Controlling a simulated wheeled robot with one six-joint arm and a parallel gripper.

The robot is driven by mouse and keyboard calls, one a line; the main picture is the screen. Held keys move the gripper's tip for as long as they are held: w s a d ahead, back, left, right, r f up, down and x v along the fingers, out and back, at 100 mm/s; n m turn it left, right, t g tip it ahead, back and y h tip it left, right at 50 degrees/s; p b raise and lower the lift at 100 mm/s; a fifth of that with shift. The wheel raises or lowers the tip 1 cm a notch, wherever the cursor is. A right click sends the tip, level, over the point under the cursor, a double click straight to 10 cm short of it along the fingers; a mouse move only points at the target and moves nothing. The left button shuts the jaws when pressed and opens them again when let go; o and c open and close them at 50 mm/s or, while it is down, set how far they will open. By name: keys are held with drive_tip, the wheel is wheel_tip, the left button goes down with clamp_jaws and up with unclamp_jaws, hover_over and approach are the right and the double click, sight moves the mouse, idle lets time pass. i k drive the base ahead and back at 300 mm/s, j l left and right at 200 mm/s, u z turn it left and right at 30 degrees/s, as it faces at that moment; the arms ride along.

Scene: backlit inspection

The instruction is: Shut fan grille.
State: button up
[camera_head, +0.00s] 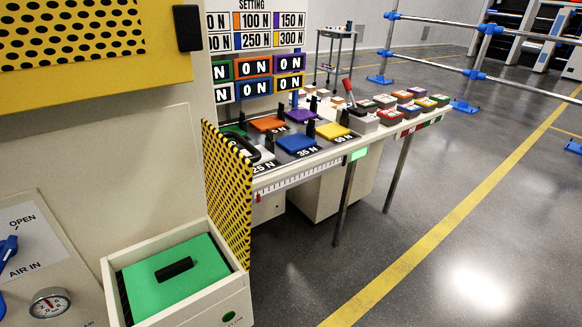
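No part in view is labelled as a fan grille. A yellow panel with black holes (228,200) stands out from the pale cabinet face, between the cabinet and the workbench. A second yellow cover with a perforated area (70,38) is at the upper left, cut off by the picture edge. A black block (188,28) sits at the right end of that cover. I cannot tell which of the two is the grille. My gripper is not in view.
A pale open-topped box (107,283) holds a green block with a black handle (175,268). A workbench with coloured weight pads (297,143) stands behind the nearer perforated panel. A gauge (50,303) and blue lever are lower left.

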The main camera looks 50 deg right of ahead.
sight(228, 173)
drive_tip(key=k+l, duration=0.2)
drive_tip(key=l, duration=0.15)
drive_tip(key=k+l, duration=0.15)
drive_tip(key=l, duration=0.2)
drive_tip(key=k+l, duration=0.2)
drive_tip(key=l, duration=0.15)
drive_tip(key=k+l, duration=0.15)
drive_tip(key=l, duration=0.15)
